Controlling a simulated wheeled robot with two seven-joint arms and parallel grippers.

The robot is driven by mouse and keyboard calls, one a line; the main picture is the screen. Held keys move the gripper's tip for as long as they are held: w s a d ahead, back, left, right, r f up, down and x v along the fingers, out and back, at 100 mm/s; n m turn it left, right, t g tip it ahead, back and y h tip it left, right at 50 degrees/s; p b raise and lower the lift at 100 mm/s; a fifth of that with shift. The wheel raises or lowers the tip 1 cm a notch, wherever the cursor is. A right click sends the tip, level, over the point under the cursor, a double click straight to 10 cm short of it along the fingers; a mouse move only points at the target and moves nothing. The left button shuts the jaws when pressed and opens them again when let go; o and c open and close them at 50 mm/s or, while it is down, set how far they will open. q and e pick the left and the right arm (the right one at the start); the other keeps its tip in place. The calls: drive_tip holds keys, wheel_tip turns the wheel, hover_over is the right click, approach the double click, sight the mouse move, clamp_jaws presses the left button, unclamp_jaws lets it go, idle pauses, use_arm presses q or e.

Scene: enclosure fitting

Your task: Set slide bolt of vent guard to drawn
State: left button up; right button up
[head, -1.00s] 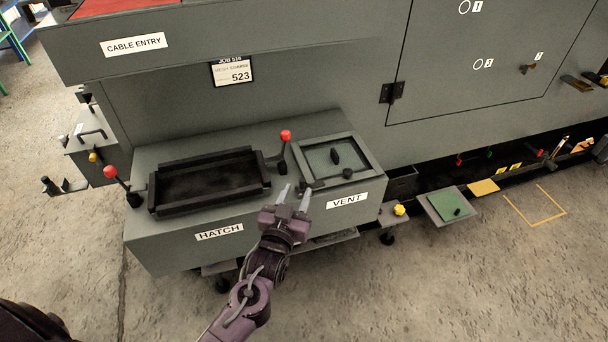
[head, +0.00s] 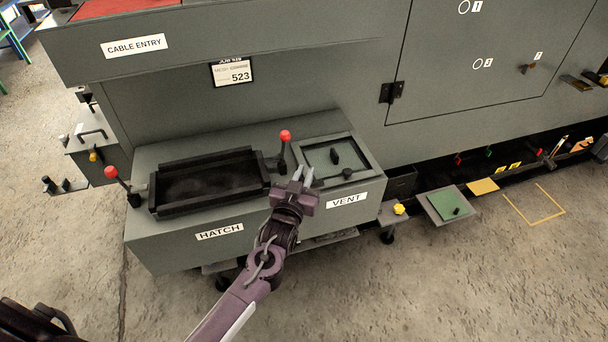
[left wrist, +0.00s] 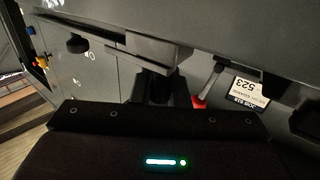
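My left gripper (head: 304,174) points at the front left corner of the frame. Its two pale fingers show a narrow gap; whether anything is between them is hidden. I cannot make out the slide bolt's position. In the left wrist view a dark knob (left wrist: 77,45) shows upper left. My right gripper is out of view.
A red-knobbed lever (head: 285,136) stands close behind my left gripper, and another (head: 111,172) stands left of the black-rimmed hatch (head: 160,211). The cabinet wall rises behind. A yellow knob (head: 399,209) and green plate (head: 441,205) lie low at right.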

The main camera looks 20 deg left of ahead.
use_arm(q)
clamp_jaws()
drive_tip(key=s+a+p, duration=0.2)
drive_tip(key=a, duration=0.1)
drive_tip(key=shift+s+a+r, duration=0.1)
drive_tip(key=shift+s+a, duration=0.15)
drive_tip(key=shift+a, duration=0.05)
drive_tip(key=shift+s+a, duration=0.1)
drive_tip(key=shift+a, duration=0.15)
drive_tip(key=shift+f, duration=0.2)
drive_tip(key=shift+o, duration=0.8)
unclamp_jaws()
drive_tip(key=o, duration=0.4)
drive_tip(key=shift+s+a+r, duration=0.1)
